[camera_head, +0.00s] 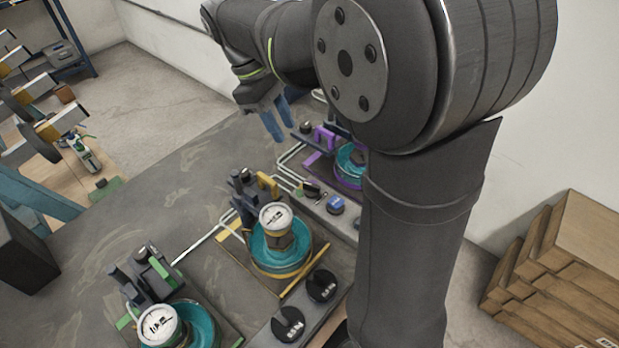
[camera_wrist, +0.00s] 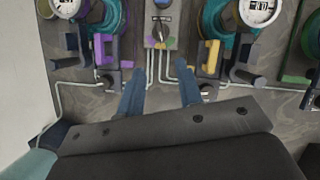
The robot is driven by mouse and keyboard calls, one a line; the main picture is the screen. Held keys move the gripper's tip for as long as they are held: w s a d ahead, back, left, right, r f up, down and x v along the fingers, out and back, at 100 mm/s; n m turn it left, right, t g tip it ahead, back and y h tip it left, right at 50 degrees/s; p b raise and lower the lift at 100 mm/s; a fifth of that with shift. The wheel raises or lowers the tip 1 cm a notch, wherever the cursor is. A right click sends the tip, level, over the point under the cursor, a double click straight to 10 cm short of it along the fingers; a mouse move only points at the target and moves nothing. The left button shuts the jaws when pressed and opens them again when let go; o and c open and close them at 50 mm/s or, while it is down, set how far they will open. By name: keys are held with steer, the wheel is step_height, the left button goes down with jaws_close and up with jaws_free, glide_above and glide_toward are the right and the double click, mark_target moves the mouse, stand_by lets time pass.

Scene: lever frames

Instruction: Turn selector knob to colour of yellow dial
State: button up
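The yellow station's dial (camera_head: 275,217) has a white face and sits on a teal body with a yellow-edged base. A white dial (camera_wrist: 258,10) beside the yellow bracket also shows at the top of the wrist view. The selector knob (camera_wrist: 160,29) is dark, on a grey panel with purple, green and yellow marks around it. Its pointer direction is too small to tell surely. My gripper (camera_wrist: 160,68) has two blue fingers spread apart with nothing between them, below the selector panel in the wrist view. In the head view my gripper (camera_head: 277,117) hangs beyond the yellow station, apart from everything.
A purple station (camera_head: 350,165) stands behind the yellow one, partly hidden by my arm. A green station (camera_head: 160,322) stands at front left. Black round knobs (camera_head: 321,285) and a blue button (camera_head: 335,205) line the right. Pale pipes run between stations.

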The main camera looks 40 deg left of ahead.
mark_target(312, 185)
steer(key=x, duration=1.5)
steer(key=shift+f, duration=0.4)
jaws_close()
